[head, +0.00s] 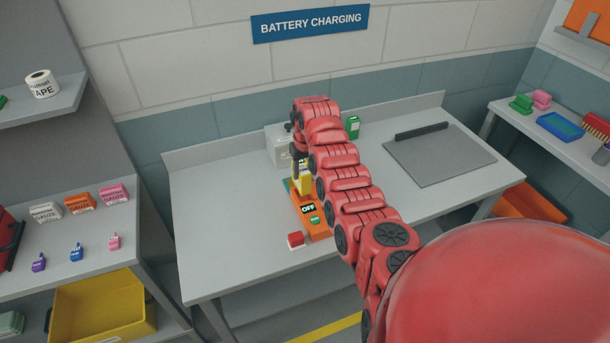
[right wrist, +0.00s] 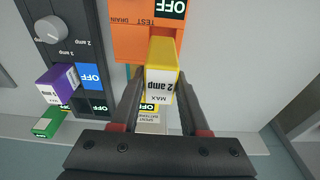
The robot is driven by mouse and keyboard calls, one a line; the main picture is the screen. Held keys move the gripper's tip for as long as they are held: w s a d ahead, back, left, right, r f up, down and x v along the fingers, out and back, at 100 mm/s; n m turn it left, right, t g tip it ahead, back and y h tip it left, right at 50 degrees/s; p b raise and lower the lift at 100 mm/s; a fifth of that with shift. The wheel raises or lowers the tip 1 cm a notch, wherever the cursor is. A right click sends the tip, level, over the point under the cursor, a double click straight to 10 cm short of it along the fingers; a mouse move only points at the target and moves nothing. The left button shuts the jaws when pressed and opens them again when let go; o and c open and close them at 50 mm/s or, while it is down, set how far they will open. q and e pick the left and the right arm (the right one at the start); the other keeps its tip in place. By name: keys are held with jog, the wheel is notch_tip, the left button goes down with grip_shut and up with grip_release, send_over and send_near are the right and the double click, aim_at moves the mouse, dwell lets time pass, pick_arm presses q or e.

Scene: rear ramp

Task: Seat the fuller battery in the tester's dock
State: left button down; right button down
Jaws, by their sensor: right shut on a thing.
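The orange tester (head: 308,212) lies on the grey bench and reads OFF; part of it shows at the top of the right wrist view (right wrist: 130,42). My right gripper (right wrist: 160,100) is shut on a yellow battery (right wrist: 162,68) labelled "MAX 2 amp". In the head view the yellow battery (head: 305,180) is upright at the tester's far end. I cannot tell whether it is in the dock or just above it. A purple battery (right wrist: 58,85) stands by a dark panel with a knob (right wrist: 47,30). A green battery (head: 352,128) stands at the bench's back. My left gripper is out of view.
A pale box (head: 278,148) stands behind the tester, partly hidden by my right arm. A small red block (head: 295,240) is near the bench's front edge. The bench's left part is clear.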

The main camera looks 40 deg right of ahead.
jog(key=shift+f, duration=0.55)
jog(key=shift+f+b, duration=1.05)
jog(key=shift+f, duration=0.6)
jog(key=shift+f, duration=0.25)
jog(key=shift+c, duration=1.6)
grip_release()
jog(key=shift+r+b, duration=0.1)
jog(key=shift+b, duration=0.2)
